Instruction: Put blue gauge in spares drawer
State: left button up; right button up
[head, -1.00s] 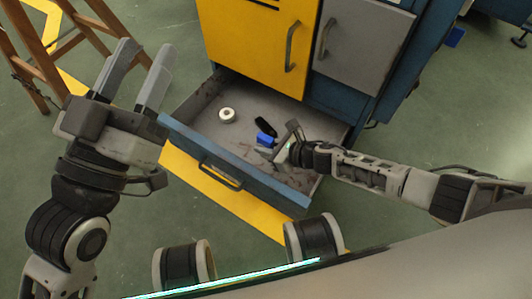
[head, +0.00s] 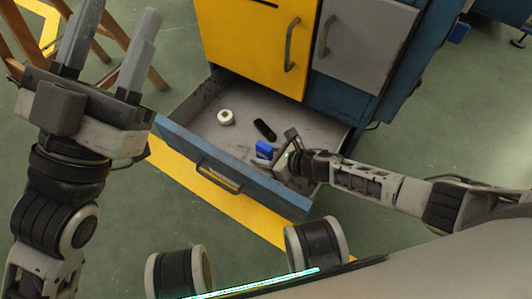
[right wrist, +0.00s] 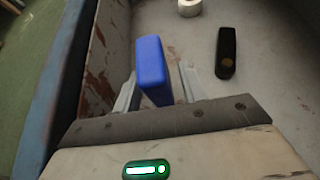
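The blue gauge (head: 264,149) is a small upright block inside the open spares drawer (head: 236,171), towards its front right. My right gripper (head: 277,154) reaches into the drawer at the gauge. In the right wrist view the gauge (right wrist: 153,68) stands between the two fingers, with a narrow gap showing at the right finger (right wrist: 190,84); the fingers look open around it. Whether its lower end touches the drawer floor is hidden. My left gripper (head: 105,47) is open and empty, raised left of the drawer.
In the drawer lie a white roll (head: 225,117) and a dark oblong item (head: 265,130), both behind the gauge. The cabinet's yellow door (head: 250,45) and grey door (head: 363,45) are shut above. A wooden stool (head: 150,70) stands at the left.

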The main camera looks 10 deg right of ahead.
jog(key=shift+r, duration=0.2)
jog(key=p+v, duration=0.3)
jog(key=v, duration=0.3)
jog(key=shift+r, duration=0.1)
pick_arm(q)
notch_tip(320, 180, down, 9)
jog(key=n+g+y+p, duration=0.2)
jog(key=n+g+y, duration=0.1)
jog(key=n+y, duration=0.3)
jog(key=n, duration=0.2)
jog(key=shift+d+n+g, duration=0.25)
jog(key=shift+n+g, duration=0.15)
pick_arm(e)
jog(key=v, duration=0.6)
